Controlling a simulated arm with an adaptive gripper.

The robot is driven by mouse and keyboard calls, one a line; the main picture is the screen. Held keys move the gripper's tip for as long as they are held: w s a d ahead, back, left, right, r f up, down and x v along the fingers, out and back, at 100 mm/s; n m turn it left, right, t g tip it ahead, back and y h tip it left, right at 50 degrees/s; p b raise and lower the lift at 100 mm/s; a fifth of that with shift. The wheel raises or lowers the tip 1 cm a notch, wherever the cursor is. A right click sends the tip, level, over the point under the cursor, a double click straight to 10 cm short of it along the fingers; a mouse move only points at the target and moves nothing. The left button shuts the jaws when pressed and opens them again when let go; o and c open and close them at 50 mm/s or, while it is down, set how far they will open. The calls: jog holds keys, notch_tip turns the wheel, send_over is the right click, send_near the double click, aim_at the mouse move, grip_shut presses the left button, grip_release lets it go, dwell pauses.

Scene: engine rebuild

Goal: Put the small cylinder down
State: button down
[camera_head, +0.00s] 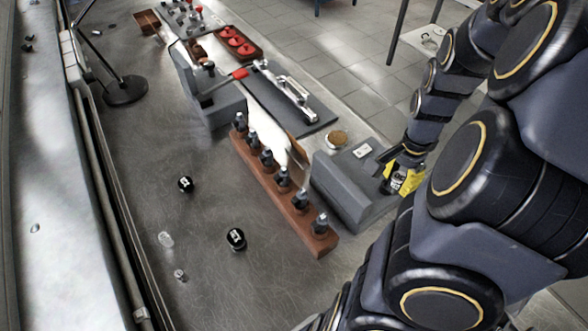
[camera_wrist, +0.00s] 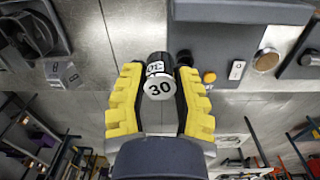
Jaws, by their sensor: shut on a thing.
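My gripper (camera_wrist: 160,92) has yellow ridged fingers and is shut on a small dark cylinder (camera_wrist: 158,65), which has a white end marked "30". The cylinder sits between the fingers in the middle of the wrist view. In the head view my gripper (camera_head: 402,177) is beside the right side of a grey block-shaped unit (camera_head: 345,190), near the bench's right edge. The held cylinder cannot be made out clearly there. Two black cylinders with white marks, a farther one (camera_head: 185,184) and a nearer one (camera_head: 236,239), stand on the metal bench (camera_head: 130,185).
A brown rack (camera_head: 315,243) with several dark pieces stands left of the grey unit. Two small clear or pale pieces, one farther (camera_head: 166,239) and one nearer (camera_head: 180,275), are on the bench. A lamp base (camera_head: 125,91) stands farther back. The bench's left part is mostly free.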

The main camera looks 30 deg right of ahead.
jog(key=w+a+n, duration=0.5)
jog(key=w+a, duration=0.3)
jog(key=w, duration=0.4)
jog(key=w+a+n, duration=0.3)
jog(key=a, duration=0.7)
jog(key=w+a+n, duration=0.3)
jog(key=a, duration=0.7)
jog(key=w+a+n, duration=0.3)
jog(key=a, duration=0.8)
send_over(156, 212)
jog(key=f, duration=1.3)
jog(key=shift+s+d+f, duration=0.1)
jog(key=shift+s+f, duration=0.2)
jog(key=shift+f, duration=0.1)
jog(key=shift+w+f, duration=0.35)
jog(key=shift+f, duration=0.15)
jog(key=shift+w+f, duration=0.1)
jog(key=shift+f, duration=1.55)
jog(key=shift+f, duration=0.1)
